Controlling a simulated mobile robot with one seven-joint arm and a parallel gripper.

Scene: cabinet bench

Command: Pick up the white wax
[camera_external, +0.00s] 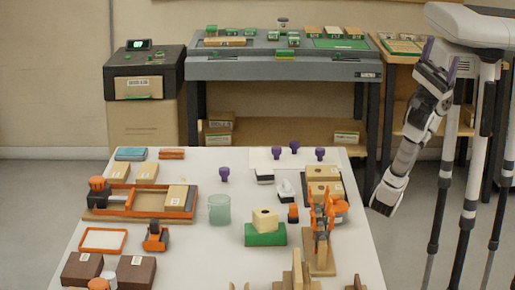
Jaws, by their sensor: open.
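A small white lump (285,188) that may be the white wax sits on the right half of the white table (190,265), left of the dark-edged tray with tan blocks. It is too small to identify surely. A white-topped dark block (265,176) lies just behind and left of it. My gripper (440,58) appears at the upper right, beyond the table's right edge, with two purplish fingers apart and pointing up. It is open, empty and far from the white lump. My folded arm hangs below it.
An orange clamp-like fixture (319,230) stands at the table's right. A green block (265,235) bears a tan block, beside a translucent green cup (219,209). Several purple-knobbed pieces stand behind. A grey workbench (225,69) is at the back. Floor shows right of the table.

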